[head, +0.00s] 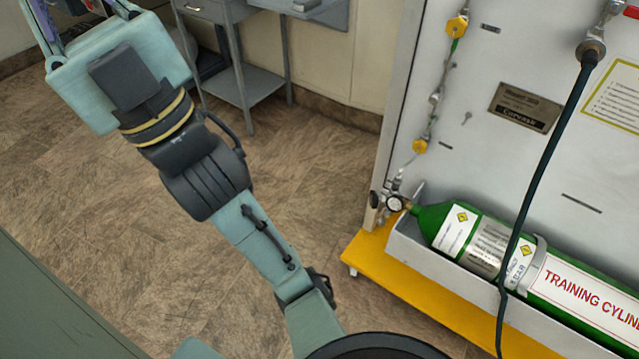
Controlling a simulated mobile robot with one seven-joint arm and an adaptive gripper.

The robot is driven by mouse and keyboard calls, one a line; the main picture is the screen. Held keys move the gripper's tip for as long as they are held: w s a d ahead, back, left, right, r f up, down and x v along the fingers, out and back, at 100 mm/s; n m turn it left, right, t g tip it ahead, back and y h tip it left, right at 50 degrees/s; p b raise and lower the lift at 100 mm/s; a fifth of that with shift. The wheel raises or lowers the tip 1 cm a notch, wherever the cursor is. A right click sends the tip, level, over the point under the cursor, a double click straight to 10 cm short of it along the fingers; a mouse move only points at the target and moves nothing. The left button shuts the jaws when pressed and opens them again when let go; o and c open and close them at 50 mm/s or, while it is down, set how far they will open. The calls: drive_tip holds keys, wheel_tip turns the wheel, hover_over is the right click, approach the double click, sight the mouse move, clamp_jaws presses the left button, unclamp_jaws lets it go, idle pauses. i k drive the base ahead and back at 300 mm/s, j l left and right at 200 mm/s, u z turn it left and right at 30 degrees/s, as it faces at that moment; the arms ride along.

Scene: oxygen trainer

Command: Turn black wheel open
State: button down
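A small dark round knob (374,199), which may be the black wheel, sits at the left end of the valve fitting on the green cylinder (430,216). It is small and partly merged with the fittings, so I cannot tell its turned position. A round pressure gauge (394,203) is just right of it. My arm reaches to the upper left, away from the valve. My gripper (82,12) seems to be at the top left edge, cut off by the frame. Its fingertips are out of view, and nothing shows it touching the valve.
The cylinder lies in a grey tray (410,246) above a yellow base (410,290). A dark hose (545,165) hangs across the panel and cylinder. A grey metal stand (245,75) is at the back. Open tiled floor (310,165) lies between my arm and the trainer.

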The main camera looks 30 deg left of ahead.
sight(373, 198)
drive_tip(key=j+u, duration=0.25)
drive_tip(key=j+z, duration=0.25)
drive_tip(key=j, duration=0.3)
drive_tip(key=k+j+z, duration=0.25)
drive_tip(key=j, duration=0.25)
drive_tip(key=i+j, duration=0.05)
drive_tip(key=i, duration=0.05)
